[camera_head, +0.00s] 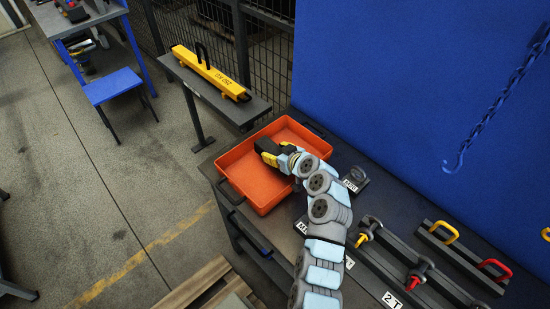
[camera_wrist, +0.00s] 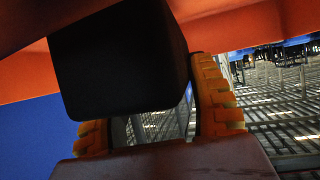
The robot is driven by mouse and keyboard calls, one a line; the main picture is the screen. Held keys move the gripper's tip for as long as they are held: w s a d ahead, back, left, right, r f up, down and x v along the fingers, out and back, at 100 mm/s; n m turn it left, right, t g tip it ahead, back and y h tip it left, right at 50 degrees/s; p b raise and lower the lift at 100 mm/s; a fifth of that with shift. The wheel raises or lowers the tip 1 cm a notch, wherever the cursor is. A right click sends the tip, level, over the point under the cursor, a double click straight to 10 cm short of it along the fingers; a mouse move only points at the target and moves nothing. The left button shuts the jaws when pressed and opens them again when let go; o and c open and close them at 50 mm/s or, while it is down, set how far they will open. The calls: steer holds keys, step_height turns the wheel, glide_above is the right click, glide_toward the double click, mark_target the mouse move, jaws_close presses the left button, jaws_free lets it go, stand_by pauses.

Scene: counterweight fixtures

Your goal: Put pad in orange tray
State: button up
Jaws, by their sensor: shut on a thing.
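The orange tray (camera_head: 247,178) lies on the dark workbench, and its visible floor is bare. My gripper (camera_head: 271,154) is over the tray's right half, with the arm coming in from the lower right. It is shut on the black pad, which shows as a dark block (camera_wrist: 118,60) in the wrist view, beside the yellow-orange fingers. Orange tray surfaces (camera_wrist: 240,28) fill the top of the wrist view behind the pad. I cannot tell whether the pad touches the tray floor. The gripper partly hides the pad in the head view.
A yellow beam (camera_head: 208,72) lies on a narrow stand behind the tray. A small dark fixture (camera_head: 355,179) with a label stands right of the tray. Shackles (camera_head: 369,228) and bars with yellow and red handles (camera_head: 494,267) fill the right bench. A chain hook (camera_head: 455,163) hangs at the right.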

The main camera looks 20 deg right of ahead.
steer(key=shift+f, duration=1.55)
steer(key=shift+f, duration=0.1)
steer(key=o, duration=1.2)
steer(key=shift+v, duration=6)
steer(key=shift+w, duration=0.1)
